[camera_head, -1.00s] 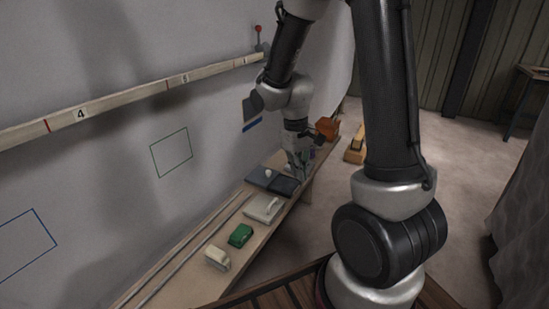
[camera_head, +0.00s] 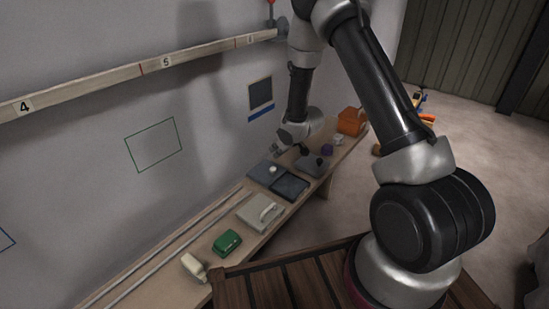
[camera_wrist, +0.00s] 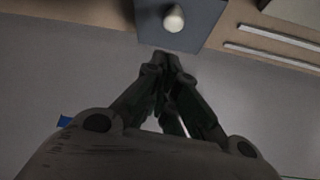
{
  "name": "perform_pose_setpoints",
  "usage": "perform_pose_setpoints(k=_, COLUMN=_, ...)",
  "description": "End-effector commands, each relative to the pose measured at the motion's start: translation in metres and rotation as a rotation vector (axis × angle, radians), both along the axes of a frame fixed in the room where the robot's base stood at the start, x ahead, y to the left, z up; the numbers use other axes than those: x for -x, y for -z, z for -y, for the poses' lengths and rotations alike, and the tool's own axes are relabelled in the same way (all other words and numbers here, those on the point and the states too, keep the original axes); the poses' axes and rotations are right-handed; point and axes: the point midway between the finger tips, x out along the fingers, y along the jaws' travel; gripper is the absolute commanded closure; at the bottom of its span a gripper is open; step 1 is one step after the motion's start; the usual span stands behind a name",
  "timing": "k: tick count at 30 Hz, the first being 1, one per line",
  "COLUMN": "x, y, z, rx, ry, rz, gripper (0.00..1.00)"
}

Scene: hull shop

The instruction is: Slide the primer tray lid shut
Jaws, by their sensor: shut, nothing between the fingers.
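The primer tray (camera_head: 291,188) is a dark, shallow box on the bench, with its dark interior showing on the side away from the wall. Its blue-grey lid (camera_head: 260,168) lies toward the wall side and carries a pale round knob (camera_head: 272,170). In the wrist view the lid (camera_wrist: 208,22) and knob (camera_wrist: 174,18) are at the top. My gripper (camera_head: 280,144) is beside the wall, on the wall side of the lid. In the wrist view my gripper (camera_wrist: 168,58) is shut and empty, its tips close to the lid's edge; contact cannot be told.
A grey box with a handle (camera_head: 262,212), a green case (camera_head: 227,242) and a cream object (camera_head: 194,267) stand along the bench. Two thin rails (camera_head: 180,243) run near the wall.

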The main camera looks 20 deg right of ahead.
Motion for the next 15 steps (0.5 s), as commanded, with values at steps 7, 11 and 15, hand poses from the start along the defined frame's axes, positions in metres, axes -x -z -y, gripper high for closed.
perform_pose_setpoints(k=7, x=-0.015, y=-0.007, z=-0.01, rx=-0.043, ry=-0.003, rz=0.061, gripper=1.0)
perform_pose_setpoints(k=11, x=-0.025, y=0.007, z=-0.016, rx=-0.042, ry=-0.003, rz=0.059, gripper=1.0)
perform_pose_setpoints(k=15, x=-0.042, y=0.03, z=-0.025, rx=-0.042, ry=-0.004, rz=0.059, gripper=1.0)
